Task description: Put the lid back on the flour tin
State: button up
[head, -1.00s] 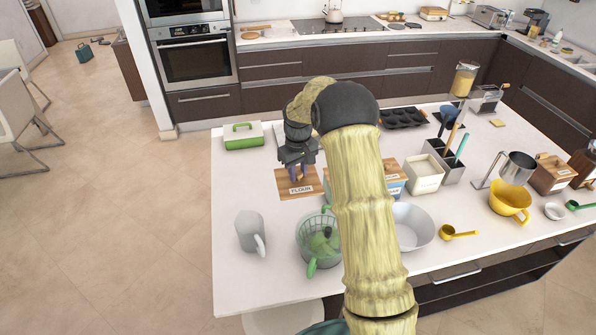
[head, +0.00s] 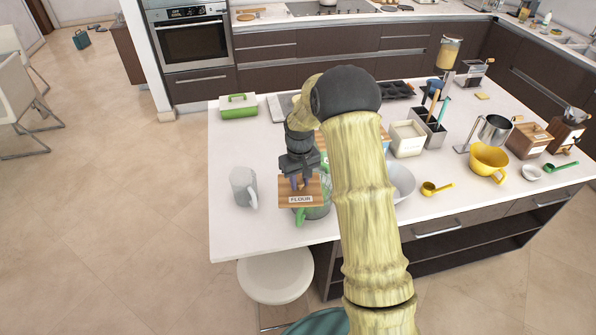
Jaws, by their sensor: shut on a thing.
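My gripper (head: 298,182) is shut on the wooden lid (head: 312,190), a flat square board with a FLOUR label. The lid is held in front of and over the green colander (head: 302,216), hiding most of it; I cannot tell whether they touch. An open, cream, square tin (head: 408,141) with pale contents stands right of my arm; it looks like the flour tin, but its label is too small to read. My arm stands between the lid and this tin in the picture.
A grey mug (head: 242,187) stands left of the lid. A pale bowl (head: 402,184) is partly behind my arm. A utensil holder (head: 431,130) adjoins the tin. The island's left front (head: 232,225) is clear.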

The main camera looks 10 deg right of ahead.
jog(key=s+f+m+b, duration=0.2)
jog(key=s+f+b, duration=0.1)
jog(key=s+f, duration=0.5)
jog(key=shift+s+f+m+b, duration=0.2)
jog(key=shift+s+m+b, duration=0.1)
jog(key=shift+s+b, duration=0.1)
